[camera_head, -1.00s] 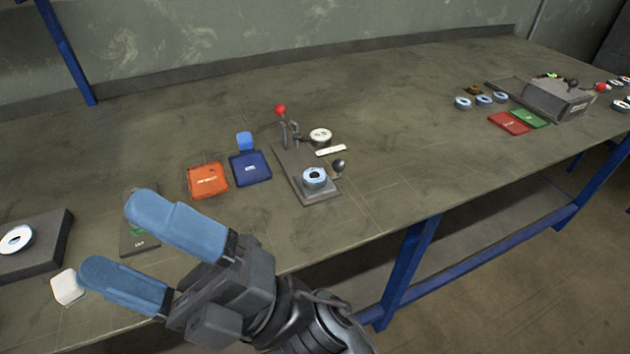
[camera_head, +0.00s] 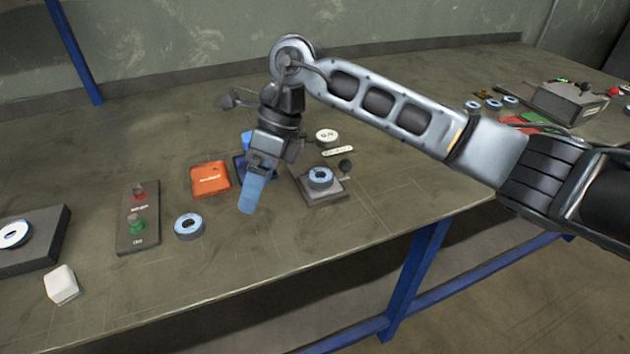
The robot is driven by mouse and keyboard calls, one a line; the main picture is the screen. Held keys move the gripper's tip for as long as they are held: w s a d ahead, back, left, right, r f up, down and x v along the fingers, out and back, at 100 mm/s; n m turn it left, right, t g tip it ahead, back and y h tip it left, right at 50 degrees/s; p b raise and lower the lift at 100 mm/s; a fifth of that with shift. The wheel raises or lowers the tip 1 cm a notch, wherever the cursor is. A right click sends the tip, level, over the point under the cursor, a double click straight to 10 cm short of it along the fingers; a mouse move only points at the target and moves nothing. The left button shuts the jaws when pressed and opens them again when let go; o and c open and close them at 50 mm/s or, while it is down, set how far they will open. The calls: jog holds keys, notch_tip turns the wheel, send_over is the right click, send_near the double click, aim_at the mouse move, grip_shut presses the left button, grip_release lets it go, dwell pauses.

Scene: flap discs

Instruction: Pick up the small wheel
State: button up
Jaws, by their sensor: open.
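Several round wheels are in view, and I cannot tell which one the task calls small. One blue-rimmed wheel (camera_head: 189,226) lies flat on the bare table, front left of my gripper. Another blue-rimmed wheel (camera_head: 320,178) sits on the grey fixture (camera_head: 325,195), right of my gripper. A white-topped wheel (camera_head: 326,136) lies behind that fixture. My gripper (camera_head: 248,203) is open and points down, in front of the dark blue box (camera_head: 240,164). Its blue fingers overlap in this view and the gap between them is hidden. No wheel shows between them.
An orange box (camera_head: 210,180) and a button panel (camera_head: 138,217) stand left of my gripper. A dark block (camera_head: 45,235) with a wheel and a white cube (camera_head: 61,285) are at far left. The table's front middle is clear. My arm crosses the right side.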

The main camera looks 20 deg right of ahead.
aim_at(319, 169)
jog(key=w+d+r+m+t+h, duration=0.1)
jog(key=w+d+h, duration=0.2)
jog(key=d, duration=0.4)
jog(key=w+d+r+h, duration=0.1)
jog(key=w+d+h, duration=0.15)
jog(key=d, duration=0.45)
jog(key=shift+y, duration=0.25)
jog(key=f, duration=0.3)
jog(key=f+p, duration=0.1)
jog(key=f, duration=0.3)
jog(key=shift+s+a, duration=0.15)
jog(key=shift+a, duration=0.05)
jog(key=c, duration=1.2)
